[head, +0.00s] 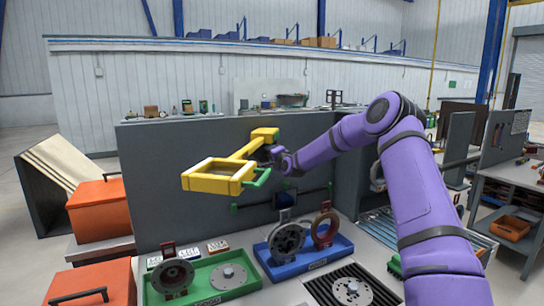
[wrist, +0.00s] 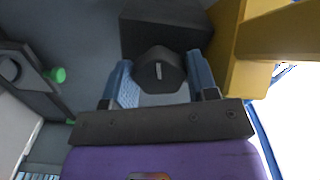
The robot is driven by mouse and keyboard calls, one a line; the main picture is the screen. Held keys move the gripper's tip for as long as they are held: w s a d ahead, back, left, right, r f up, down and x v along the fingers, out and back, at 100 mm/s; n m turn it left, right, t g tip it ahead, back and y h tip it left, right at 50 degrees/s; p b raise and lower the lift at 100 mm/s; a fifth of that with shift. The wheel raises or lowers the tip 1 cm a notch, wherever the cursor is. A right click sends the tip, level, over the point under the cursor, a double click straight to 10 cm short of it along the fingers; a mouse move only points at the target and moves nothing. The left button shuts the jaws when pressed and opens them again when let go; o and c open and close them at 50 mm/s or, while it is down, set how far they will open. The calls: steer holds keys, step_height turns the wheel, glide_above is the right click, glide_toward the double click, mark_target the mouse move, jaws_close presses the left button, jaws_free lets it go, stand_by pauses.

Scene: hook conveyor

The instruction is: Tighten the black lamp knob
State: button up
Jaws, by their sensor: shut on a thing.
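The black lamp knob (wrist: 158,68) is a dark round knob with a pale line on its face, and it shows in the wrist view in front of a black block (wrist: 160,30). My gripper (wrist: 159,76) has its blue fingers on either side of the knob, shut on it. In the head view the yellow lamp (head: 220,176) reaches out from the grey panel, with a square frame and a green handle (head: 257,179). My gripper (head: 275,158) is at the lamp's mount end there; the knob is too small and covered to make out.
Below stand a green tray (head: 200,300) and a blue tray (head: 318,266) holding round metal parts. Orange boxes (head: 100,208) stand at the left. The grey panel (head: 150,170) is close behind the lamp. The lamp's yellow body (wrist: 235,60) is close to the right finger in the wrist view.

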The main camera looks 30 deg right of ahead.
steer(key=shift+f, duration=0.1)
steer(key=o, duration=0.9)
steer(key=s, duration=1.1)
